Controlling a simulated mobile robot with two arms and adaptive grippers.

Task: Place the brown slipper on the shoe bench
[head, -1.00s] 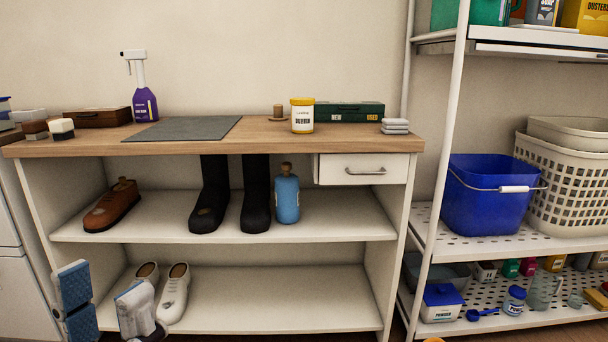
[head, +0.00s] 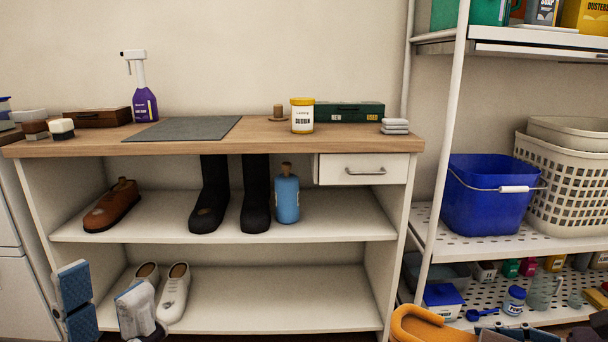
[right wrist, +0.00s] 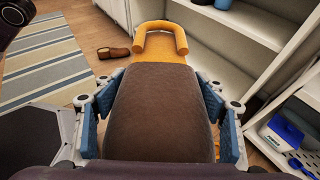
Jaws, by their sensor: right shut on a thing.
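The brown slipper (right wrist: 160,110) has a dark brown part between my right gripper's blue pads and an orange-tan U-shaped rim at the far end. Its orange end also shows at the head view's bottom right (head: 418,324). My right gripper (right wrist: 160,100) is shut on it, fingers along both sides. The shoe bench (head: 285,290) is a white two-shelf unit with a wooden top. The slipper is in front of its right end and apart from it. My left gripper (head: 108,300) is open and empty before the bench's lower left.
A brown shoe (head: 112,207), black boots (head: 208,195) and a blue bottle (head: 287,198) stand on the upper shelf. White shoes (head: 174,292) are on the lower shelf, whose right part is clear. A perforated rack (head: 440,240) stands right.

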